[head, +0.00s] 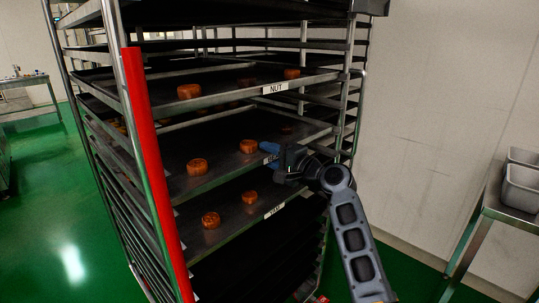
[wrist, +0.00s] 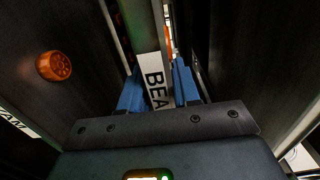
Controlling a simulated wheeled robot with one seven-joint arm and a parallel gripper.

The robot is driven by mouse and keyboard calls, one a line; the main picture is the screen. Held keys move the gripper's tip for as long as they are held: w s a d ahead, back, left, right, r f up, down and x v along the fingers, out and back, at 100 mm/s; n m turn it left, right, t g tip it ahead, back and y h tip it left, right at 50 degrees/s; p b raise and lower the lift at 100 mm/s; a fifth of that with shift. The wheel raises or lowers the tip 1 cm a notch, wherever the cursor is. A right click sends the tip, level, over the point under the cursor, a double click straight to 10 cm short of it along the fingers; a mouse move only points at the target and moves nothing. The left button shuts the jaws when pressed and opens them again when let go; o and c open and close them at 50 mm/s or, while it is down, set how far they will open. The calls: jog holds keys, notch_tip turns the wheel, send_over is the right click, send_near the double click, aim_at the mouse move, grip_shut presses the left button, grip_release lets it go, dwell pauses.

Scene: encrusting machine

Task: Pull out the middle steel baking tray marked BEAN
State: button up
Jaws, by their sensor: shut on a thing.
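The middle tray (head: 226,168) is a dark steel tray in the rack, with round orange-brown cakes on it. Its front label (wrist: 155,84) reads "BEA" in the wrist view, the rest hidden by my gripper. My gripper (head: 271,150) is at the right part of this tray's front rim. In the wrist view its blue fingers (wrist: 158,76) stand on both sides of the labelled rim, shut on it. In the head view the gripper covers most of the label.
A tray marked NUT (head: 275,88) is above and another labelled tray (head: 274,211) below, both with cakes. The rack has steel posts and a red strip (head: 152,165) at the left. A steel table (head: 495,205) with grey pans stands at right. Green floor is open at left.

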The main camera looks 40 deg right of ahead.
grip_shut()
jog(key=s+p, duration=0.1)
jog(key=s, duration=1.4)
jog(key=shift+d, duration=0.25)
jog(key=shift+s, duration=0.1)
jog(key=o, duration=0.7)
grip_release()
jog(key=shift+c, duration=0.2)
jog(key=s, duration=0.7)
jog(key=shift+s+d+b, duration=0.15)
jog(key=shift+s+b, duration=0.2)
jog(key=shift+s, duration=0.05)
